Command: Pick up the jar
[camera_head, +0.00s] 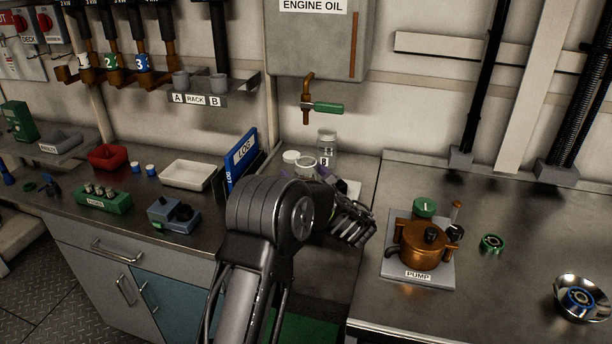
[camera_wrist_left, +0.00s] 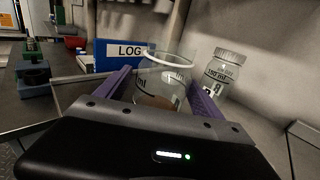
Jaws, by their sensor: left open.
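An open clear glass jar (camera_head: 306,165) stands on the metal counter below the oil tap. In the left wrist view this jar (camera_wrist_left: 160,78) shows a pale rim and something brownish low inside. My left gripper (camera_head: 305,174) is open, and its two purple fingers (camera_wrist_left: 157,95) lie on either side of that jar. I cannot tell whether they touch it. A second glass jar (camera_head: 327,147) stands just behind and to the right, capped and marked B. It also shows in the left wrist view (camera_wrist_left: 222,72). My right gripper is not in view.
A blue LOG binder (camera_head: 242,158) stands to the left, near a white tray (camera_head: 188,175). The tap (camera_head: 309,97) hangs above. A copper pump (camera_head: 422,243) sits on the right counter.

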